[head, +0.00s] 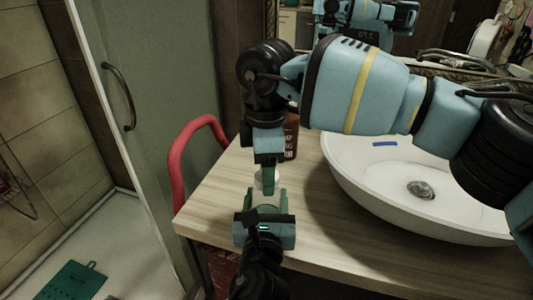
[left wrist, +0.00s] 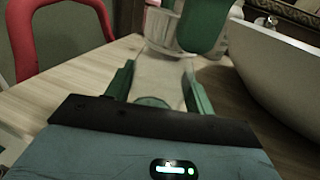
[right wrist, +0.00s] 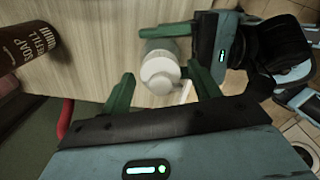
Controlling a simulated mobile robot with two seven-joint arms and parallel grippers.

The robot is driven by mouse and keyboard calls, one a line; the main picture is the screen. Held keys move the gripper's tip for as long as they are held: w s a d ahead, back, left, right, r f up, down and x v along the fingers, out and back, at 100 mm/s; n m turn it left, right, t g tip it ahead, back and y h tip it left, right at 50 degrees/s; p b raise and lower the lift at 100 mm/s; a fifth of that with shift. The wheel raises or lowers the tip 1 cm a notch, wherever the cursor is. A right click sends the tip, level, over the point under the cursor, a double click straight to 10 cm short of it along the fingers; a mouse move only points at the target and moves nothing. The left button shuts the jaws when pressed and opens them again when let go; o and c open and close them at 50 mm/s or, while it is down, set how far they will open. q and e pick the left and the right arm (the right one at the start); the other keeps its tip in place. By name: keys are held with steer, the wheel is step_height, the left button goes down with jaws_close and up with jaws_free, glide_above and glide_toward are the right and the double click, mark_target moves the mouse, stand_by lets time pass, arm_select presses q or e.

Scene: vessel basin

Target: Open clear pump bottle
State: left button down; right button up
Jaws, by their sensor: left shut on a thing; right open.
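The clear pump bottle (head: 257,182) stands near the left end of the wooden counter, mostly hidden by my grippers in the head view. The right wrist view shows its round white top (right wrist: 160,74) from above. My left gripper (head: 266,196) is shut on the bottle's body, which shows see-through between its fingers (left wrist: 157,80) in the left wrist view. My right gripper (right wrist: 162,85) is open above the bottle, its fingers on either side of the white top with gaps. In the left wrist view, a green right finger (left wrist: 205,25) partly hides the upper bottle.
A brown soap refill bottle (right wrist: 28,45) stands on the counter (head: 225,185) behind the grippers. A white basin (head: 350,165) with a blue item (head: 385,144) inside is at right. A red curved frame (head: 177,165) stands at the counter's left edge.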

steer(key=shift+f, duration=0.25)
